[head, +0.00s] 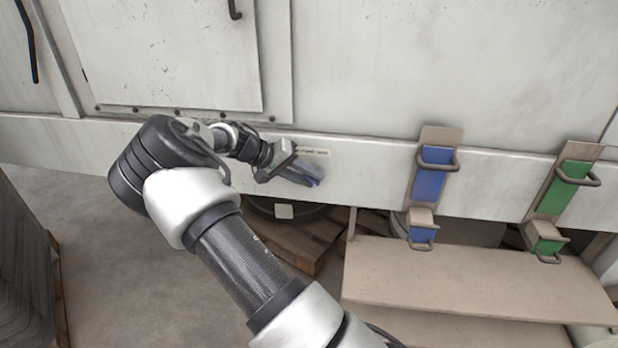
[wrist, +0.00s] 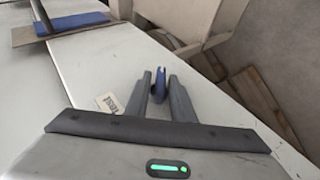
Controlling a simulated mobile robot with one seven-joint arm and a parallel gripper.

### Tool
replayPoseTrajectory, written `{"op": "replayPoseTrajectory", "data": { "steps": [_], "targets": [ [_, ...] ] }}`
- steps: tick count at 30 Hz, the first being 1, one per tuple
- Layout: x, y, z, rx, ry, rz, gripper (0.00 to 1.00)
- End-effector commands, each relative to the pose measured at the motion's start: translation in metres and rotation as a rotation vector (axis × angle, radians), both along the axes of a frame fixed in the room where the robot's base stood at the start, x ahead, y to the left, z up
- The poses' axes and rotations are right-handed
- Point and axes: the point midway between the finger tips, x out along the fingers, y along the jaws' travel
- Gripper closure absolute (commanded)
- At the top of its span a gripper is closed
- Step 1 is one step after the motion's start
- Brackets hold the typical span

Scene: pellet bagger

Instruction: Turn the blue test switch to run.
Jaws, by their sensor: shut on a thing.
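The blue test switch (head: 314,182) is on the white front rail of the machine, just below a small printed label (head: 316,153). My gripper (head: 304,174) reaches it from the left and is shut on it. In the wrist view the blue switch (wrist: 159,84) stands between the two dark fingers of my gripper (wrist: 161,92). The fingers hide part of the switch. The label (wrist: 108,103) lies left of the fingers there, its text too blurred to read. I cannot tell which position the switch points to.
A blue latch-like fitting (head: 429,184) and a green one (head: 564,198), each with metal handles, hang on the rail to the right. A beige shelf (head: 470,275) juts out below them. A wooden pallet (head: 300,243) lies on the floor under the rail.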

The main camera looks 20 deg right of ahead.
Motion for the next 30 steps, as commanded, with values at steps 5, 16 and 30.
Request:
{"op": "replayPoseTrajectory", "data": {
  "steps": [5,16,30],
  "targets": [
    [0.0018,0.0013,-0.0051,-0.143,0.095,0.004,1.00],
    [0.0025,0.0026,-0.0088,-0.418,0.279,0.003,1.00],
    [0.0024,0.0027,-0.0069,-0.619,0.416,0.003,1.00]
  ]
}}
